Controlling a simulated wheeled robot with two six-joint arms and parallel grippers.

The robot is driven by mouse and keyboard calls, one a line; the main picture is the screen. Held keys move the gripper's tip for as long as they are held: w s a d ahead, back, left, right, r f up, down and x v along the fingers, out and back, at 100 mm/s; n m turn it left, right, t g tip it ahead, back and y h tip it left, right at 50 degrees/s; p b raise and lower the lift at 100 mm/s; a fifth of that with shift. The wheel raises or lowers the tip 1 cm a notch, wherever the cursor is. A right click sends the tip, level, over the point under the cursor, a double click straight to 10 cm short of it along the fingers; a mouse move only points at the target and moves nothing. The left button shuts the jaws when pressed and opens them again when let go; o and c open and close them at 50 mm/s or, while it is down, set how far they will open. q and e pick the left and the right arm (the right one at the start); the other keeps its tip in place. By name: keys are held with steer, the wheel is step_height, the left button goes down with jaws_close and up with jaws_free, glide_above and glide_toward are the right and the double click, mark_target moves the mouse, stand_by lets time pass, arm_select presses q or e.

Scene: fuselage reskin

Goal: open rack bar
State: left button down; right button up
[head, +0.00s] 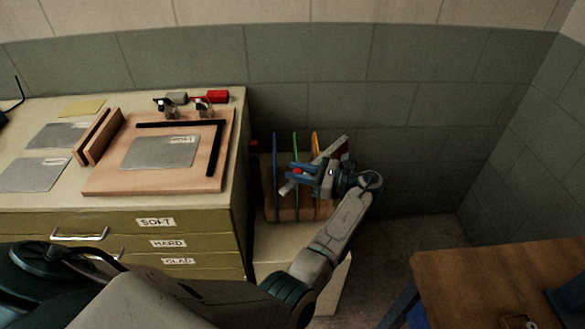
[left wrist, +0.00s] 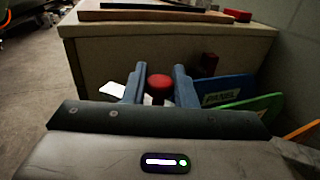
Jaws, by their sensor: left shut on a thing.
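A pale grey bar (head: 338,147) lies slantwise across the front of the rack, partly hidden by my gripper. My left gripper (head: 303,172) is at the bar, shut on a red knob (left wrist: 159,84). In the left wrist view the knob sits between the two blue-grey fingers (left wrist: 159,90). How the knob joins the bar is hidden. In that view the labelled blue panel (left wrist: 228,88) and the green panel (left wrist: 250,103) are right of the fingers. My right gripper is out of view.
The olive drawer cabinet (head: 200,225) stands directly left of the rack, with a wooden board (head: 100,188) and metal sheets on top. A small dark red block (left wrist: 209,62) is near the cabinet side. A wooden table (head: 500,275) is at the lower right. Floor between is clear.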

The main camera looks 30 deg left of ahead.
arm_select(q)
steer(key=c, duration=1.3)
jaws_free()
steer(key=shift+d, duration=0.1)
steer(key=shift+o, duration=0.2)
steer(key=shift+d, duration=0.1)
steer(key=w+d+b, duration=0.1)
steer(key=d, duration=0.6)
steer(key=shift+w, duration=0.25)
steer(key=shift+d, duration=0.1)
